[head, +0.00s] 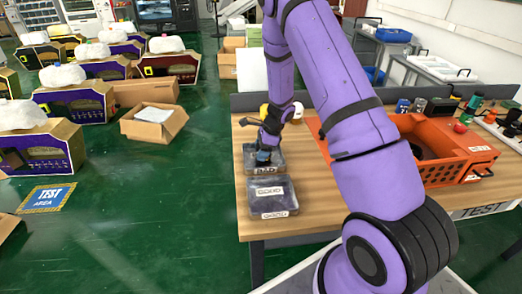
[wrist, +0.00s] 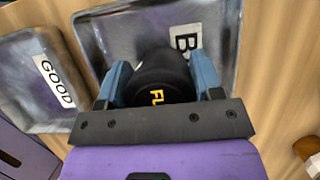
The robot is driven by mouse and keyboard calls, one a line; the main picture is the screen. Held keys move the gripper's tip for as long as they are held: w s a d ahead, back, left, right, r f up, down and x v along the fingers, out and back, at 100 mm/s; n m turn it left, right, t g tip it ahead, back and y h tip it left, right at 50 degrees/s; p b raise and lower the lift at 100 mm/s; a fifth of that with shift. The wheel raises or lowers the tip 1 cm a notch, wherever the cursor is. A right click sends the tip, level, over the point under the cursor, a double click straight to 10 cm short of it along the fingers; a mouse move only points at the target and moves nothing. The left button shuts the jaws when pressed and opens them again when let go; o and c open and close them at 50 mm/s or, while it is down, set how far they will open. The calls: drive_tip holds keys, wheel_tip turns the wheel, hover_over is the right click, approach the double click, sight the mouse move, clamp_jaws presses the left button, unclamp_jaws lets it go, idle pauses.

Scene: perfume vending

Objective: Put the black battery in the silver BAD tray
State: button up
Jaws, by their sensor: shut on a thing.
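The black battery (wrist: 160,82) has yellow lettering and sits between the blue fingers of my gripper (wrist: 163,84), which is shut on it. The silver BAD tray (wrist: 112,35) lies behind and around the battery in the wrist view, with its white label partly covered. In the head view, my gripper (head: 263,155) is lowered at the BAD tray (head: 279,165), near the table's left side. I cannot tell whether the battery touches the tray floor.
The silver GOOD tray (head: 287,201) stands just in front of the BAD tray; it also shows in the wrist view (wrist: 27,100). An orange crate (head: 455,145) stands on the right of the wooden table (head: 310,185). Green floor lies left.

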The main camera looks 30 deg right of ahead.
drive_tip(key=o, duration=1.2)
drive_tip(key=shift+c, duration=0.2)
drive_tip(key=v, duration=1.2)
drive_tip(key=s+a+r+n, duration=0.2)
drive_tip(key=a+r+n, duration=0.1)
drive_tip(key=r, duration=0.3)
drive_tip(key=s+a+r+n, duration=0.3)
drive_tip(key=r, duration=0.4)
drive_tip(key=s+a+r+n+t+h, duration=0.1)
drive_tip(key=s+a+r+n, duration=0.1)
drive_tip(key=s+r+n, duration=0.3)
drive_tip(key=s+a+r+n+t+h, duration=0.1)
drive_tip(key=s+r+n, duration=0.5)
drive_tip(key=s, duration=0.7)
drive_tip(key=s+a+r+n+t+h, duration=0.1)
drive_tip(key=s+a+r+n+h, duration=0.1)
drive_tip(key=s+r+n, duration=0.3)
drive_tip(key=shift+s+a+r+n, duration=0.25)
drive_tip(key=shift+s+a, duration=0.6)
drive_tip(key=shift+s, duration=1.3)
